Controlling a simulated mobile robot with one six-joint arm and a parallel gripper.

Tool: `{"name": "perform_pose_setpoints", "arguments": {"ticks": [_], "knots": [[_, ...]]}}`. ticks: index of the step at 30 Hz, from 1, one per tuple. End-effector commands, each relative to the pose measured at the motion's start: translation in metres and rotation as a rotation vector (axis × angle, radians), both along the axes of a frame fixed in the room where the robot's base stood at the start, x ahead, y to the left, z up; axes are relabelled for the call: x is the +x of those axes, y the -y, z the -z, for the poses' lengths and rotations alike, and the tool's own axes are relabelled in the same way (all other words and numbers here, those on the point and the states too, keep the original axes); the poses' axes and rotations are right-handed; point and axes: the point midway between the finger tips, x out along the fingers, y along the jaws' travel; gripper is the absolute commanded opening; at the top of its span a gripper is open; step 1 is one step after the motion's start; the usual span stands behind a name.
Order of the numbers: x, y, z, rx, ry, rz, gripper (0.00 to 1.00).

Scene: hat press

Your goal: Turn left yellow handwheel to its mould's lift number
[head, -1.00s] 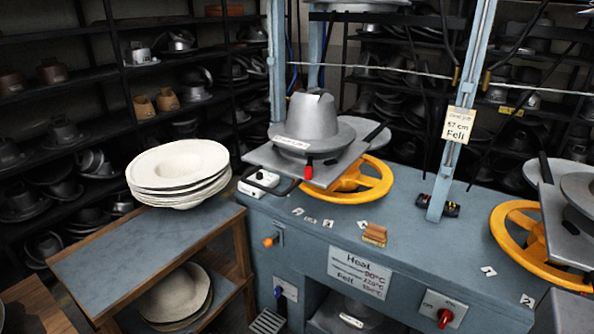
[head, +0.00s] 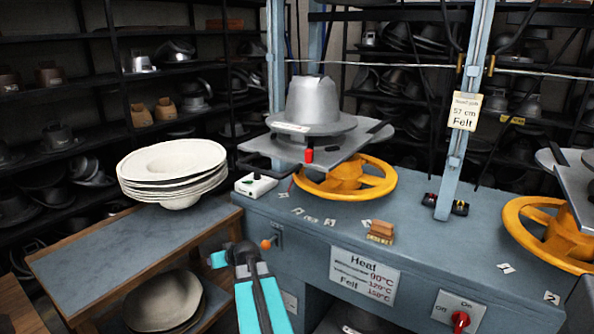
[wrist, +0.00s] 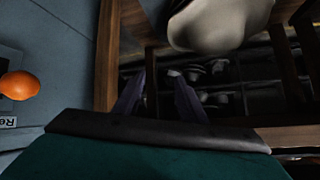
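The left yellow handwheel (head: 380,184) lies flat on the blue-grey press bench, partly hidden under a metal plate (head: 352,150). On that plate sits a silver hat mould (head: 314,98) with a white label (head: 290,127) on its brim, too small to read. A red-tipped pointer (head: 309,155) hangs at the plate's front edge, above the wheel. Small number tags (head: 297,211) lie on the bench before the wheel. My teal arm rises from below in the head view, left of and below the wheel. In the wrist view my gripper (wrist: 158,92) is open and empty.
An orange knob (head: 266,244) on the bench front is close to my arm; it also shows in the wrist view (wrist: 20,86). A wooden stand (head: 110,255) with stacked pale hats (head: 172,170) is at left. A second yellow handwheel (head: 525,222) is at right.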

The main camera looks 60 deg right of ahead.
Motion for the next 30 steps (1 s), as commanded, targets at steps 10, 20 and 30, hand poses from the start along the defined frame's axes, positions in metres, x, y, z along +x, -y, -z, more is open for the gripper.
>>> {"name": "perform_pose_setpoints", "arguments": {"ticks": [10, 20, 30], "knots": [[-0.05, 0.145, -0.112, -0.215, 0.249, 0.2, 0.38], [-0.138, 0.239, -0.22, -0.426, 0.42, 0.383, 0.38], [-0.182, 0.267, -0.267, -0.515, 0.478, 0.459, 0.38]]}}
